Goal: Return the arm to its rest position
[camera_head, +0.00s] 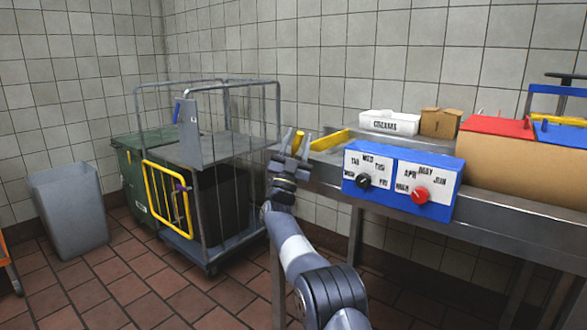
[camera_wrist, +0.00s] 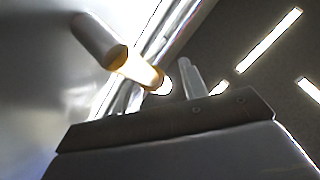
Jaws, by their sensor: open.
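My gripper (camera_head: 299,145) is raised at the left end of the metal table in the head view, with its fingers pointing up and apart. My arm reaches up to it from the bottom of the picture. A yellow piece shows between or behind the fingers; I cannot tell which. In the wrist view, a grey cylinder with an orange-yellow end (camera_wrist: 118,57) lies near a bright metal edge. Ceiling lights show at the right of that view. I see nothing clearly held.
The metal table (camera_head: 490,204) carries a blue dial box (camera_head: 398,207), a white box labelled creams (camera_head: 389,123), a small cardboard box (camera_head: 440,122) and a large box with red and blue lids (camera_head: 515,160). A wire cage trolley (camera_head: 277,115) stands left. A grey bin (camera_head: 68,210) stands further left.

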